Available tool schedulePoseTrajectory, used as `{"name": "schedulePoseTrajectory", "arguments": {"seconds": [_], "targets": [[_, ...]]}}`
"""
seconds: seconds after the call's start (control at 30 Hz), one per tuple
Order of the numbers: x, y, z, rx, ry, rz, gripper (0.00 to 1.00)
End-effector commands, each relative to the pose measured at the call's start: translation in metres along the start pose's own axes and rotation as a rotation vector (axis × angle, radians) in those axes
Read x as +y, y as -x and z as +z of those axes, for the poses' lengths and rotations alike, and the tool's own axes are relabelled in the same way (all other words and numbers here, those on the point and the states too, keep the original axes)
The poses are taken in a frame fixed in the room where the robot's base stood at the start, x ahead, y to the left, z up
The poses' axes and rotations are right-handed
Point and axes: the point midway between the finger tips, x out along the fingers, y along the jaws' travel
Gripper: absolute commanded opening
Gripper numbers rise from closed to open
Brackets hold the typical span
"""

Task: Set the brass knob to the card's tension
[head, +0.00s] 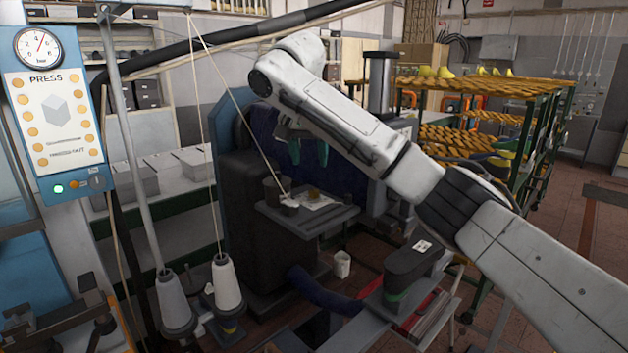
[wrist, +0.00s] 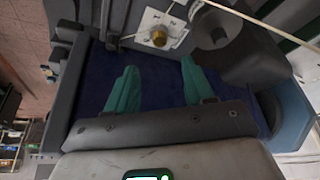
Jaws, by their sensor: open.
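The brass knob (head: 313,192) stands on the small grey shelf of the dark machine, in the middle of the head view. In the wrist view the knob (wrist: 158,38) shows near the top, at a white card or plate (wrist: 149,22) whose markings are too small to read. My gripper (head: 309,156) is above and behind the knob in the head view. In the wrist view my gripper (wrist: 158,66) has its two green fingers spread wide, with nothing between them. The knob lies beyond the fingertips, clear of both.
A dark round cup (wrist: 216,34) stands right of the knob in the wrist view. A cream thread (wrist: 262,22) crosses the top right there. In the head view, thread cones (head: 226,284) stand at front left and a green shoe rack (head: 530,128) at right.

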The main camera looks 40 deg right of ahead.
Motion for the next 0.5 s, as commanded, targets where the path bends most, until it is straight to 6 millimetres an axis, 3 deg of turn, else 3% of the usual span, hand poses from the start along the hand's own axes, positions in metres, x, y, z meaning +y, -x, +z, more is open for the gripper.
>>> {"name": "schedulePoseTrajectory", "arguments": {"seconds": [0.5], "targets": [[0.001,-0.08,0.0,-0.003,0.001,0.004,0.53]]}}
